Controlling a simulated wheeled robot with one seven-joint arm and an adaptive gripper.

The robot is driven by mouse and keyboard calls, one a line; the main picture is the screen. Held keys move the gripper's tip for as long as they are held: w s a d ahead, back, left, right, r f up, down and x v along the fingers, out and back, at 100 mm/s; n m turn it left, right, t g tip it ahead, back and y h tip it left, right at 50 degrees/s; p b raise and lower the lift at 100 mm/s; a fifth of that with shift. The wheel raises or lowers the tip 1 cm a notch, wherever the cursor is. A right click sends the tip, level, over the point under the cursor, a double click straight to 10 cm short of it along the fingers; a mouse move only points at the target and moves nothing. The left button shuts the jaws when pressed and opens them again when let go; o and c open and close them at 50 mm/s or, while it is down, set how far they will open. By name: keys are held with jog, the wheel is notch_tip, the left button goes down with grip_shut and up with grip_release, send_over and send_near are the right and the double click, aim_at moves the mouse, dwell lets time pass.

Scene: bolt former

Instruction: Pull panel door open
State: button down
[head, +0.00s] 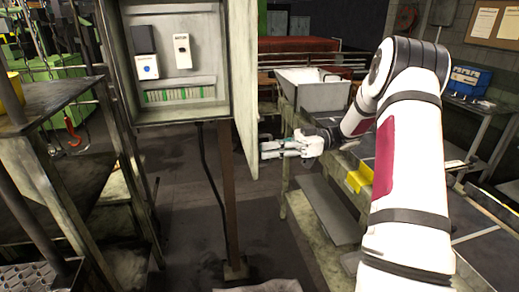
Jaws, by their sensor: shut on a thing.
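The grey electrical panel (177,112) is mounted on a brown post in the upper left-centre, with its inside showing. Its panel door (242,75) stands swung out at the right side of the box, seen nearly edge-on. My gripper (266,149) is at the outer, right-hand face of the door, near its lower part. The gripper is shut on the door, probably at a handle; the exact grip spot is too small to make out. My white arm reaches in from the right.
A work table with a white bin (312,92) stands behind and right of my gripper. A shelf rack (60,95) with a red hook (72,131) fills the left. A blue crate (468,80) sits at far right. Dark floor (190,190) lies open around the post.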

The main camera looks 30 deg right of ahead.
jog(key=shift+d+r, duration=0.1)
jog(key=c, duration=2)
grip_release()
jog(key=v, duration=1.2)
jog(key=shift+s, duration=0.1)
